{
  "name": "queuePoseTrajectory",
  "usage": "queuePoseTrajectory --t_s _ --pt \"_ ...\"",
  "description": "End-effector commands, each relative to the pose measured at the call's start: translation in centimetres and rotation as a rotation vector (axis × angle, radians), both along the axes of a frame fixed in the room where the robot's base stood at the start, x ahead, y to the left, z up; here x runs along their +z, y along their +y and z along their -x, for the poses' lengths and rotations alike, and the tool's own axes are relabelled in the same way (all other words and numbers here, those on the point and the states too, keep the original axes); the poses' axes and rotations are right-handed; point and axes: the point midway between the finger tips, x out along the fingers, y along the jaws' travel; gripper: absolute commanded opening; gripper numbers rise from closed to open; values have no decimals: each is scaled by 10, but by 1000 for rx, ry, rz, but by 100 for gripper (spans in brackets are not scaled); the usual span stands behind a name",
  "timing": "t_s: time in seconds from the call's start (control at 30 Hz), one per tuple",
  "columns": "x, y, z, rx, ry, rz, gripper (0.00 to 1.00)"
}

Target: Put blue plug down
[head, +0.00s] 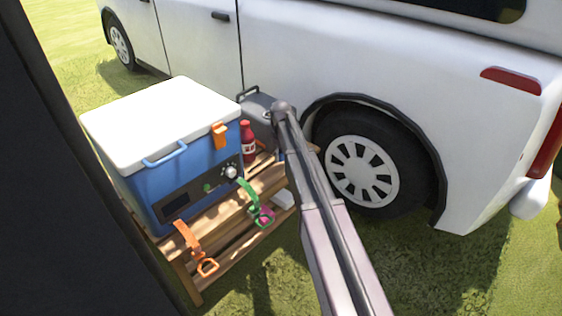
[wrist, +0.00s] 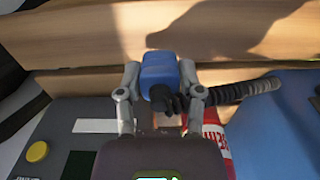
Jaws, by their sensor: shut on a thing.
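The blue plug (wrist: 159,66) is between the two fingers of my gripper (wrist: 159,80) in the wrist view. My gripper is shut on it. The plug has a dark lower part and a black ribbed cable (wrist: 232,91) that runs off to the right. Wooden slats (wrist: 80,40) lie beyond the plug; I cannot tell whether it touches them. In the head view my arm reaches towards the far side of the wooden table (head: 268,182), and the gripper and plug are hidden there.
A blue cooler with a white lid (head: 170,115) stands on the table. A red bottle (head: 248,145) and a dark grey box (head: 258,107) are beside my arm. A white van (head: 410,70) stands close behind.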

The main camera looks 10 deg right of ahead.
Motion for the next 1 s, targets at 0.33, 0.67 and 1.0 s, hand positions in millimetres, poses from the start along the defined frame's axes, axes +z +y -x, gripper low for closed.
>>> queuePoseTrajectory --t_s 0.33,0.67,1.0 --pt "-22 0 0 0 0 0 0" --pt "-21 0 0 -1 0 0 0" --pt "-29 0 0 -1 0 0 0"
